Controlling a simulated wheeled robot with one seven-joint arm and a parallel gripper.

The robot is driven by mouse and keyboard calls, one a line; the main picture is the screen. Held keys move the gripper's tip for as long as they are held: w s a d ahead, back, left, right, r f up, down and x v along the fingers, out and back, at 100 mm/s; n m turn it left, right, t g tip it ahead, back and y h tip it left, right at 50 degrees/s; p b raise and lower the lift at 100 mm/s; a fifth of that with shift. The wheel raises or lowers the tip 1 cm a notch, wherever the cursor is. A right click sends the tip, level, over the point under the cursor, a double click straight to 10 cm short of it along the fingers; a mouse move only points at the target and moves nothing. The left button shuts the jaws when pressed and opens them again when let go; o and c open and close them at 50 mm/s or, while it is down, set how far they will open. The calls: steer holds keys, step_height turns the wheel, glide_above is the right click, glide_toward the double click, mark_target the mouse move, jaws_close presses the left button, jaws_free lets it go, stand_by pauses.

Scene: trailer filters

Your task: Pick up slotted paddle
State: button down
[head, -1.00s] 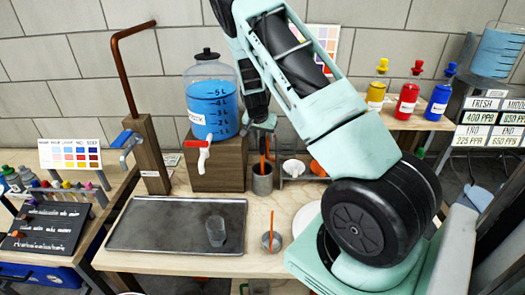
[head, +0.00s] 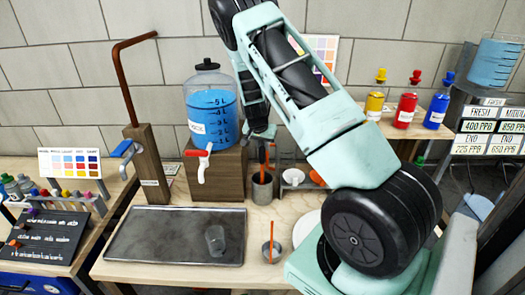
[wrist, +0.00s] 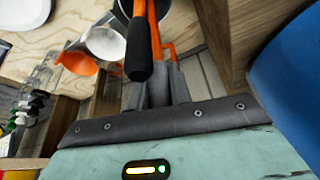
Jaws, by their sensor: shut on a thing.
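Two orange-handled tools (head: 272,154) stand in a grey metal cup (head: 262,188) on the bench; their lower ends are hidden in the cup. I cannot see slots, so I cannot tell which is the slotted paddle. My gripper (head: 262,133) is over the cup, at the top of the handles. In the wrist view, my gripper (wrist: 160,92) is shut on an orange handle. A handle with a black grip (wrist: 139,50) shows in front of the fingers.
A blue-filled jug (head: 210,118) with a tap stands on a wooden block (head: 215,170) just left of the cup. A white holder (head: 292,178) and an orange scoop (head: 317,178) are close right. A dark tray (head: 175,235) and small pot (head: 271,252) are in front.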

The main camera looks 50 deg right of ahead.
step_height(320, 180, up, 28)
steer(key=b, duration=0.7)
steer(key=shift+f, duration=0.25)
stand_by(0.6)
